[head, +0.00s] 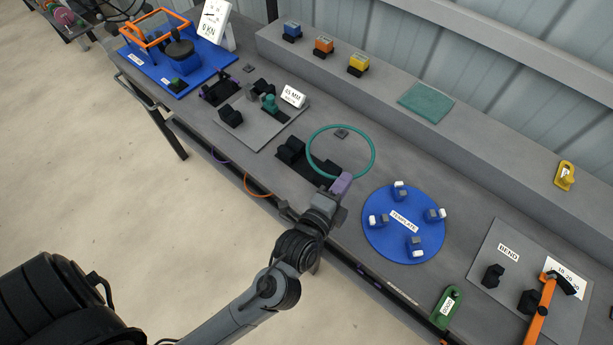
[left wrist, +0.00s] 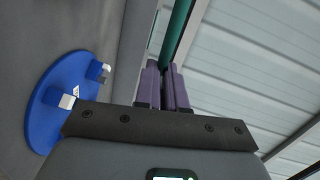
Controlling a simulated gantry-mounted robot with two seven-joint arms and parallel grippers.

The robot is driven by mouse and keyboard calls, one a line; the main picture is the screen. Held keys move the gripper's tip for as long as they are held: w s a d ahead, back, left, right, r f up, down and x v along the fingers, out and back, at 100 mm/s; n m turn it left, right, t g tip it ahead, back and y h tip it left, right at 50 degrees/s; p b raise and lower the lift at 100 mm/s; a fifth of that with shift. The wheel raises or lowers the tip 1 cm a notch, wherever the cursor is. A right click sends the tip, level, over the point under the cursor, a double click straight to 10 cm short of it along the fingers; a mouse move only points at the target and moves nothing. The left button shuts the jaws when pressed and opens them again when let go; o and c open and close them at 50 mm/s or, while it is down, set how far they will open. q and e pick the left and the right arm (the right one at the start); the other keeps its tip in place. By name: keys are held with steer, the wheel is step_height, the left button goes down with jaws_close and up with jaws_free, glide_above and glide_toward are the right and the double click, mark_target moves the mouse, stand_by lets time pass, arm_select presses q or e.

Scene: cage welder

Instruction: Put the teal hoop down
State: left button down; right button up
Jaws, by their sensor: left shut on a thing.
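The teal hoop (head: 374,153) is a thin closed ring, held above the grey workbench in the head view. My left gripper (head: 342,184), with purple fingers, is shut on its near edge. In the left wrist view the purple fingers of the left gripper (left wrist: 168,80) pinch the teal hoop (left wrist: 178,32), which runs up out of the picture. The round blue template plate (head: 385,248) lies on the bench to the right of the gripper. It carries several small grey-and-white blocks. My right gripper is not in view.
A grey plate with a 45 MM sign (head: 292,95) is farther left. The bend plate with an orange lever (head: 541,312) is at right. A back shelf holds small coloured blocks and a teal mat (head: 425,102).

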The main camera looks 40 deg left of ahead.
arm_select(q)
steer(key=a+f+b, duration=0.1)
steer(key=a+f, duration=0.5)
steer(key=s+a+f+b, duration=0.1)
steer(key=a+f, duration=0.2)
steer(key=shift+b, duration=0.35)
steer(key=shift+f, duration=0.15)
steer(key=shift+f, duration=0.1)
steer(key=c, duration=1.2)
jaws_free()
steer(key=shift+f, duration=0.1)
